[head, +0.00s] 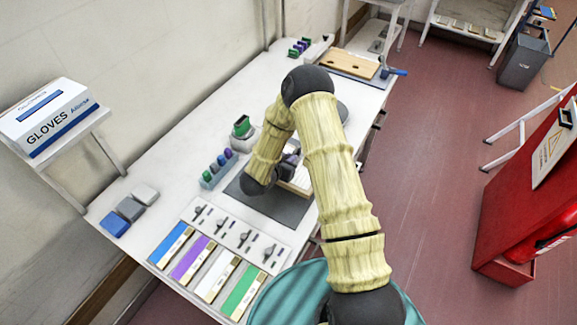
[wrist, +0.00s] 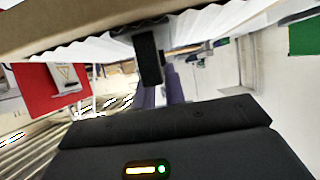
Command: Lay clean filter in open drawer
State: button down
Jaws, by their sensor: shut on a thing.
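A pleated white filter with a tan frame fills the top of the wrist view (wrist: 85,47). In the head view part of it (head: 300,181) shows as a pale slab beside my gripper (head: 290,157), partly hidden by my arm. My gripper is shut on the filter; a dark finger (wrist: 148,58) presses at its edge in the wrist view. The filter is over or near a dark grey mat (head: 268,207) on the white bench; whether it touches the mat I cannot tell. I cannot make out an open drawer in either view.
On the bench (head: 130,185) are a panel with blue, purple, white and green strips (head: 240,238), a rack of coloured pieces (head: 217,172) and blue and grey blocks (head: 130,209). A glove box (head: 45,115) stands left. A red cabinet (head: 525,190) stands right; the floor between is clear.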

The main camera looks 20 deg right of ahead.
jog(key=shift+f+p, duration=0.55)
jog(key=shift+f, duration=1.55)
jog(key=shift+f, duration=0.15)
jog(key=c, duration=1.5)
grip_release()
jog(key=shift+o, duration=0.2)
